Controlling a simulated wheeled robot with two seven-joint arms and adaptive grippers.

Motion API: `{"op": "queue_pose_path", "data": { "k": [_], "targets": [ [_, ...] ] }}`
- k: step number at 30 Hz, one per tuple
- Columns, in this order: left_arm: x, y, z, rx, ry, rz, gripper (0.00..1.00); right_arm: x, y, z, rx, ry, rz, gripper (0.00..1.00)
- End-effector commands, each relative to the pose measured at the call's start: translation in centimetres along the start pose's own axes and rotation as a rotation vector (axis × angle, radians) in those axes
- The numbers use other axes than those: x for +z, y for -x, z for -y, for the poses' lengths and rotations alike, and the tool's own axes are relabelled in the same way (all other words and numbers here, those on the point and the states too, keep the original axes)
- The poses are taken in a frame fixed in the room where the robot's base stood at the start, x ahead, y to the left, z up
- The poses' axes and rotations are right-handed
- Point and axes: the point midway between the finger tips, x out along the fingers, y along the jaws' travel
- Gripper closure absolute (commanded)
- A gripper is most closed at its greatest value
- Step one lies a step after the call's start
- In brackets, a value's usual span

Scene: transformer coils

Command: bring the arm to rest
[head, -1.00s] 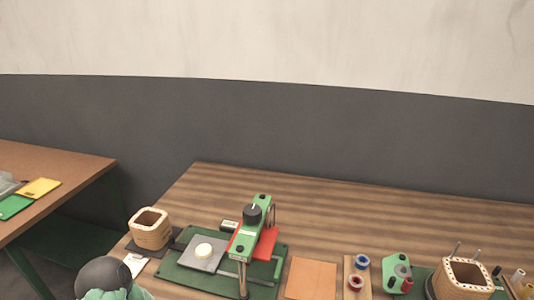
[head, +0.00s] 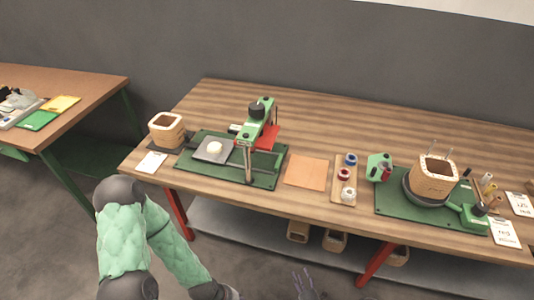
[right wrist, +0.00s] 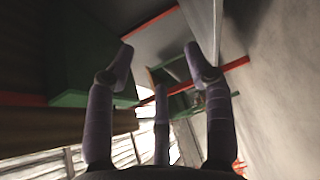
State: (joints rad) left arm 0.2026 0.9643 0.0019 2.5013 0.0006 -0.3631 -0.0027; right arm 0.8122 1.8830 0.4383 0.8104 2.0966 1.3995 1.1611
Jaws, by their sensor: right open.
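My right gripper (head: 305,284) shows only as dark purple fingertips at the bottom edge of the head view, in front of the table and low above the floor. In the right wrist view its three fingers (right wrist: 159,58) are spread open with nothing between them. My left arm (head: 123,235), green-padded with dark joints, stands bent at the lower left, and its forearm runs down to the bottom edge. My left gripper is out of the picture.
The wooden table (head: 330,110) holds a green press (head: 257,130), a square wooden coil form (head: 166,130), another (head: 435,180) on a green mat, and a spool rack (head: 345,178). Bins stand on the shelf (head: 260,235) below. A second table (head: 75,80) stands at left.

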Motion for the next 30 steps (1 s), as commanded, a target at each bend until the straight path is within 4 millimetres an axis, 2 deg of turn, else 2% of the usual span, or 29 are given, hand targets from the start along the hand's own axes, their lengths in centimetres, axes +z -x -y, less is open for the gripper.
{"op": "queue_pose_path", "data": {
  "k": [8, 11, 14, 18, 21, 25, 30],
  "targets": [
    [0.1, 0.0, 0.0, 0.000, 0.000, 0.003, 0.60, -5.4, -0.5, -1.5, -0.050, 0.143, -0.308, 0.47],
    [0.1, 0.0, 0.0, 0.000, 0.000, 0.002, 0.60, -8.0, 0.2, -2.3, -0.060, 0.232, -0.467, 0.47],
    [0.1, 0.0, 0.0, 0.000, 0.000, 0.003, 0.60, -10.9, 1.9, -3.5, -0.056, 0.363, -0.676, 0.47],
    [0.1, 0.0, 0.0, 0.000, 0.000, 0.003, 0.60, -14.5, 6.4, -5.5, 0.000, 0.625, -1.026, 0.47],
    [0.1, 0.0, 0.0, 0.000, 0.000, 0.003, 0.60, -15.5, 10.3, -6.9, 0.081, 0.837, -1.260, 0.47],
    [0.1, 0.0, 0.0, 0.000, 0.000, 0.003, 0.60, -15.1, 15.2, -8.7, 0.238, 1.136, -1.534, 0.47],
    [0.1, 0.0, 0.0, 0.000, 0.000, 0.003, 0.60, -12.6, 19.7, -11.1, 0.517, 1.545, -1.803, 0.47]
  ]
}}
